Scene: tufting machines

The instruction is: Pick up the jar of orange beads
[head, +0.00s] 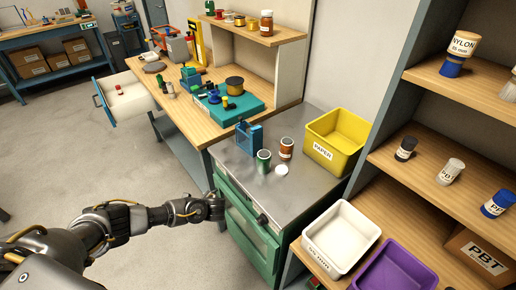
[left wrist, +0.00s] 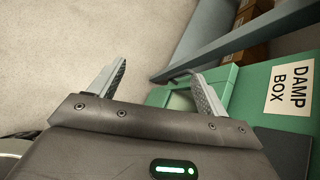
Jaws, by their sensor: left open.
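An orange-brown jar (head: 286,149) with a pale label stands upright on the metal worktop, beside a green jar (head: 263,161); I cannot make out beads in it. Another orange-brown jar (head: 266,22) with a white label stands on the raised shelf at the back. My left gripper (head: 216,207) is low at the front left of the green cabinet, below the worktop and apart from the jars. In the left wrist view my left gripper (left wrist: 158,74) is open with nothing between its fingers. My right gripper is not in view.
The green cabinet (head: 248,225) carries a DAMP BOX label (left wrist: 290,87) in the left wrist view. White (head: 341,236) and purple (head: 400,270) bins sit at right.

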